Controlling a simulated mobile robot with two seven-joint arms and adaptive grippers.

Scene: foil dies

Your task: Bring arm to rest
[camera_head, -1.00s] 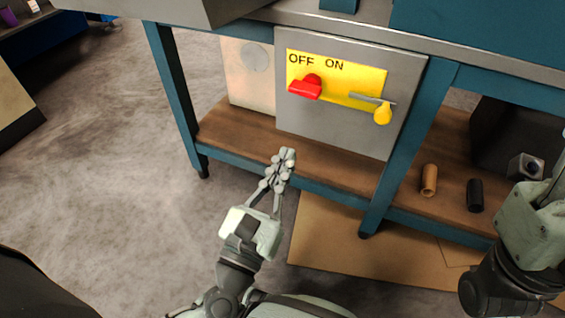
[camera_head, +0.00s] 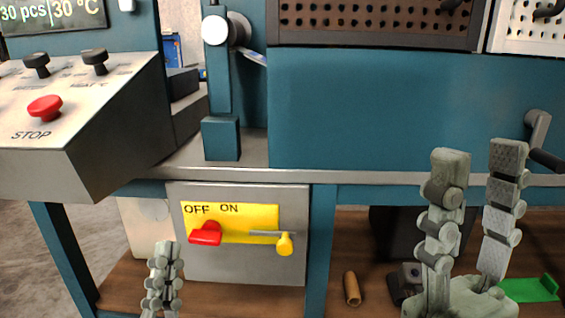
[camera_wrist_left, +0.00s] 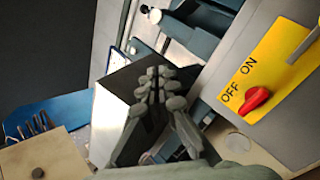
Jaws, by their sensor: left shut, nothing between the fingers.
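My left gripper (camera_head: 163,276) is low in the head view, left of the grey switch box (camera_head: 240,267) and apart from the red switch as far as I can see. Its fingers are together and empty; they also show in the left wrist view (camera_wrist_left: 158,85). The red switch handle (camera_head: 206,234) sits under OFF on the yellow plate (camera_head: 262,213). It also shows in the left wrist view (camera_wrist_left: 256,97). My right gripper (camera_head: 470,215) stands at the lower right, fingers pointing up and wide apart, with nothing between them.
A control panel with a red STOP button (camera_head: 45,107) juts out at the left. The blue bench with a grey edge (camera_head: 400,179) crosses the view. A brown cylinder (camera_head: 352,288) and a green piece (camera_head: 528,289) lie on the lower wooden shelf. A yellow knob (camera_head: 285,243) hangs beside the switch.

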